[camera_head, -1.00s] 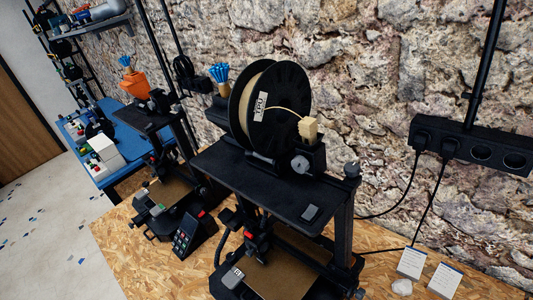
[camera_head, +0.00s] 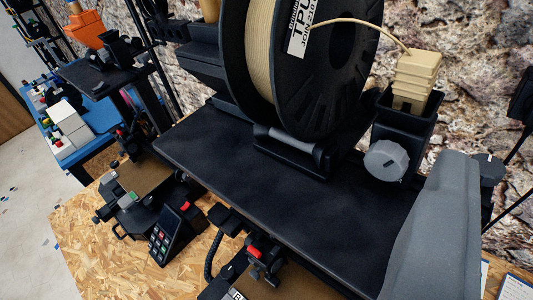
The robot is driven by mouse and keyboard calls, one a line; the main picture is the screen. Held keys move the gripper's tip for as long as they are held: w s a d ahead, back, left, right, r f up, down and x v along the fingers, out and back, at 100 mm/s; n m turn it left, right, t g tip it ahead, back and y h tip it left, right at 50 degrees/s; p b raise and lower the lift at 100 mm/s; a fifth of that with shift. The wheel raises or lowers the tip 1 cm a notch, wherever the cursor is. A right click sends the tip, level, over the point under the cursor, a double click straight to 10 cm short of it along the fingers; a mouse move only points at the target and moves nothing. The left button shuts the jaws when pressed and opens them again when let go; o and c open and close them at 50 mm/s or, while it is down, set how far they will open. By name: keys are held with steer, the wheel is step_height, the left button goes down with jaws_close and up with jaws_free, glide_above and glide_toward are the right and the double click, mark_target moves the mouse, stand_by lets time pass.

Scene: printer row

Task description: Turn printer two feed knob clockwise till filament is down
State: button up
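The nearest printer (camera_head: 270,190) has a round light-grey knob (camera_head: 386,160) on the front of a black feed unit (camera_head: 404,122) at the right of its top shelf. A stepped beige block (camera_head: 415,82) sits in the top of that unit. Beige filament (camera_head: 358,22) arcs from the black spool (camera_head: 330,85), labelled TPU, to the block. No printer number is readable. A grey part that looks like one side of my gripper (camera_head: 440,235) shows at lower right, in front of the shelf and just below the knob in the picture. It appears apart from the knob. Its opening is hidden.
A second printer (camera_head: 120,90) with an orange pot stands further left, by a blue table (camera_head: 95,130). The stone wall (camera_head: 470,110) is close behind.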

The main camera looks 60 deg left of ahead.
steer(key=s+a+f+p, duration=0.2)
steer(key=s+a+f, duration=0.1)
steer(key=a+f, duration=0.4)
steer(key=n+t+h+p, duration=0.2)
steer(key=t+p, duration=0.1)
glide_toward(385, 169)
steer(key=p+x, duration=0.1)
steer(key=x, duration=0.7)
steer(key=shift+w+a+p, duration=0.15)
steer(key=shift+w+p, duration=0.05)
steer(key=shift+p, duration=0.15)
steer(key=c, duration=1)
steer(key=shift+f, duration=0.1)
steer(key=shift+m, duration=0.3)
